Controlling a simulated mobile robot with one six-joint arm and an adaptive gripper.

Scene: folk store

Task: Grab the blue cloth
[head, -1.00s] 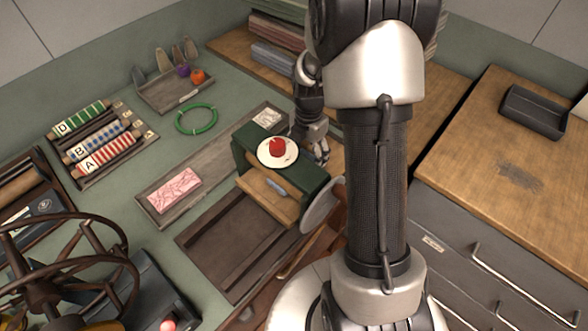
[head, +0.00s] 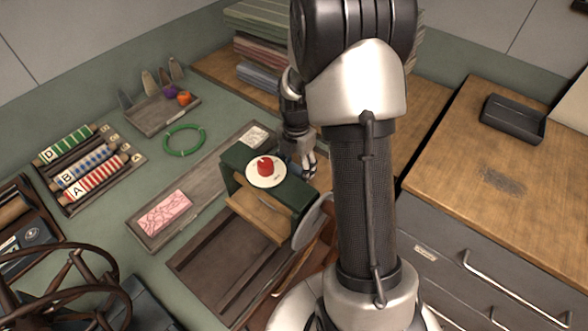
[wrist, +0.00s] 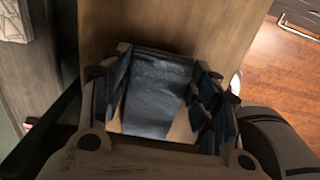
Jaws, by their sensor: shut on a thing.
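My gripper (wrist: 160,125) is shut on the blue cloth (wrist: 155,100) in the wrist view. The cloth is dark grey-blue and creased, spread between the fingers, with folds bunched at the right finger. Behind it is a plain brown wooden surface. In the head view my gripper (head: 306,166) points down just right of the dark green box. The cloth is mostly hidden there, and I cannot tell whether it touches anything below.
The green box (head: 238,158) carries a white plate (head: 252,178) with a red object (head: 266,165). A pink patterned block (head: 165,212) and a green ring (head: 184,140) lie to the left. Folded cloths (head: 262,50) are stacked behind. The right wooden counter (head: 480,220) is largely clear.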

